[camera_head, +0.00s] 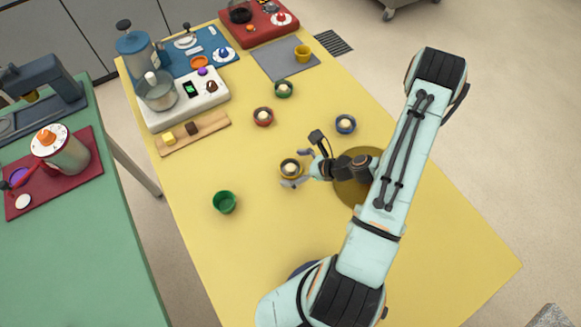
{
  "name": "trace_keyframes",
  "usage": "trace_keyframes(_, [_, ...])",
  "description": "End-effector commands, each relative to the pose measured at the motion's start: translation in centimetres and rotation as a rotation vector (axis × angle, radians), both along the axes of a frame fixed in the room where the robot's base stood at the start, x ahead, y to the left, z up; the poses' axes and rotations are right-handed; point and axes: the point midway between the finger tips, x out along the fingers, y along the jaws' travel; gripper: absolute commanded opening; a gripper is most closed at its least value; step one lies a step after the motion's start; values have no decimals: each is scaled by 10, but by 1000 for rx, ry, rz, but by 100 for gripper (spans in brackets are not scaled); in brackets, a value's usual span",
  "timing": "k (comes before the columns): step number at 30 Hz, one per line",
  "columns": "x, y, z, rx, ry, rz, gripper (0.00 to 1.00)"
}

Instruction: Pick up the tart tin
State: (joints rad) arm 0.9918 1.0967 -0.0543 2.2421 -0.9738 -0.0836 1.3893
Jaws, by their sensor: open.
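Several small round tins with pale filling are on the yellow table. A yellow-brown tin (290,175) is at the middle, right at my gripper. A red tin (263,122), a dark green tin (284,92) and a blue tin (345,130) stand farther back. My gripper (298,168) is open and low over the table, pointing left. Its two fingertips are on the far and near sides of the yellow-brown tin. I cannot tell whether they touch it.
A green cup (224,207) stands front left of my gripper. A brown round mat (350,192) lies partly hidden under my arm. A wooden board (210,128), a white scale (205,98) and a grey mat (270,62) with a yellow cup (302,57) are farther back.

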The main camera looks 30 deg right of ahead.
Motion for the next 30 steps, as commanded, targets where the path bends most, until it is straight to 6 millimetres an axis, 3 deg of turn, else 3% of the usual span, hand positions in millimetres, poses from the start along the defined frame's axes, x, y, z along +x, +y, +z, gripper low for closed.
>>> trace_keyframes(10, [5, 3, -4, -2, -1, 0, 91])
trace_keyframes(15, [5, 3, -4, -2, -1, 0, 38])
trace_keyframes(17, [5, 3, -4, -2, 0, 0, 24])
trace_keyframes(30, [5, 3, 2, -4, 1, 1, 24])
